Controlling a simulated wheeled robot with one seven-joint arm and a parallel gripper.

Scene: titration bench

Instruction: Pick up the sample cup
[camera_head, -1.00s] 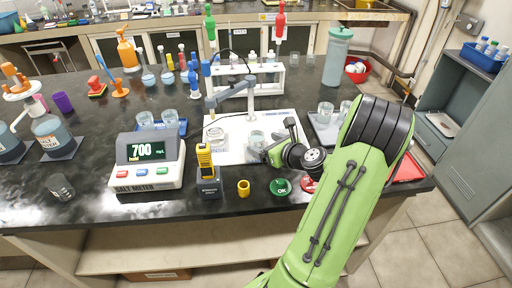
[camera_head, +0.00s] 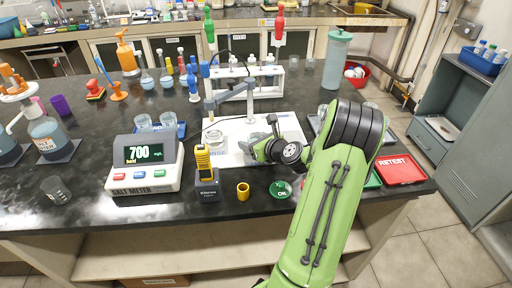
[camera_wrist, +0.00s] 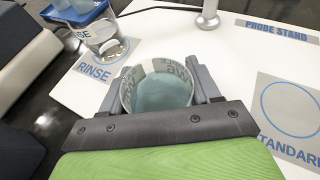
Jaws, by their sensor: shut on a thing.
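The sample cup (camera_wrist: 157,92) is a clear cup with bluish liquid and a pale lettered band near its rim. In the wrist view it stands between the two fingers of my gripper (camera_head: 249,147), which is shut on it from both sides. In the head view my gripper is low over the white probe mat (camera_head: 290,122), and I cannot make out the cup there. Whether its base touches the mat is hard to tell.
A clear cup (camera_wrist: 100,38) stands on the rinse spot, left of the held cup. The probe stand (camera_head: 250,100) rises close behind. The standard circle (camera_wrist: 291,110) is empty. The salt meter (camera_head: 147,162), a yellow-topped device (camera_head: 206,170) and a yellow ring (camera_head: 242,191) stand at the front.

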